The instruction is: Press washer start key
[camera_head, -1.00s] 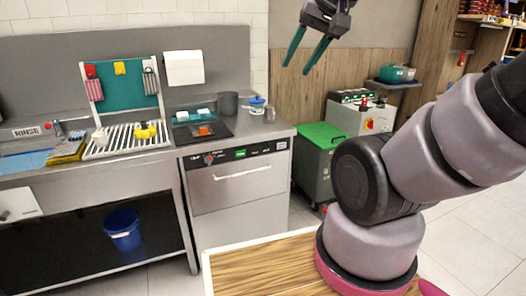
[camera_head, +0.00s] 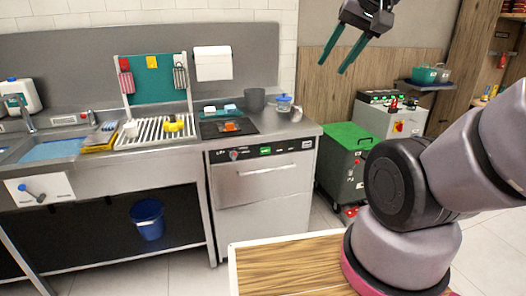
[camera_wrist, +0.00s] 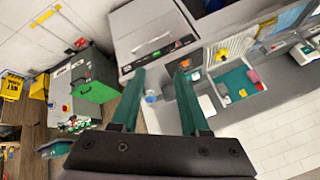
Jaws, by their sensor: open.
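The washer (camera_head: 262,185) is a steel under-counter machine with a long door handle, left of centre in the head view. Its dark control strip (camera_head: 250,152) runs along the top front, with a green lit part (camera_head: 265,150) and a red-marked knob (camera_head: 233,155) at its left. Which of these is the start key is too small to tell. My gripper (camera_head: 337,68) is raised in the air, up and to the right of the washer, with two green fingers apart and nothing between them. In the wrist view the washer (camera_wrist: 150,38) lies beyond the open fingers (camera_wrist: 155,78).
A steel counter with a drying rack (camera_head: 155,132) and sink continues left of the washer. A green-lidded bin (camera_head: 346,150) stands to its right. A wooden-topped surface (camera_head: 285,265) lies in front near my arm. Grey floor shows before the washer.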

